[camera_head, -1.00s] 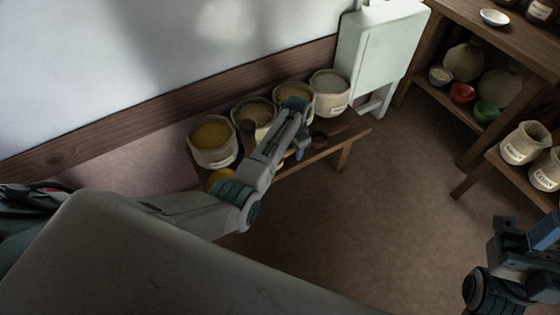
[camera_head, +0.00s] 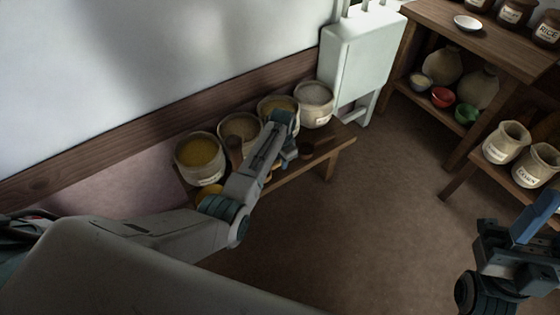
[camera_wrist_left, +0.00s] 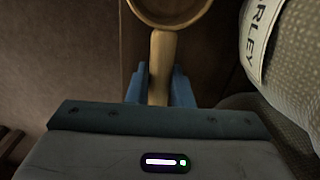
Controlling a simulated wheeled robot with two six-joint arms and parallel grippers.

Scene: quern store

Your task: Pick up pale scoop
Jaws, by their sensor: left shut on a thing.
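The pale scoop (camera_wrist_left: 161,62) is a light wooden scoop, seen in the left wrist view with its handle running down between the blue fingers and its round bowl at the top edge. My left gripper (camera_wrist_left: 160,88) is shut on that handle. In the head view my left gripper (camera_head: 289,152) is over the front of the low bench, largely covered by my own arm, and I cannot make out the pale scoop there. My right gripper (camera_head: 539,203) is at the right edge, away from the bench; its jaw state is unclear.
Open sacks stand along the bench (camera_head: 338,150), one with yellow contents (camera_head: 200,155). A sack labelled BARLEY (camera_wrist_left: 285,60) is close to the right of my left gripper. A dark scoop (camera_head: 306,151) lies on the bench. Shelves (camera_head: 440,125) stand right; the floor between is clear.

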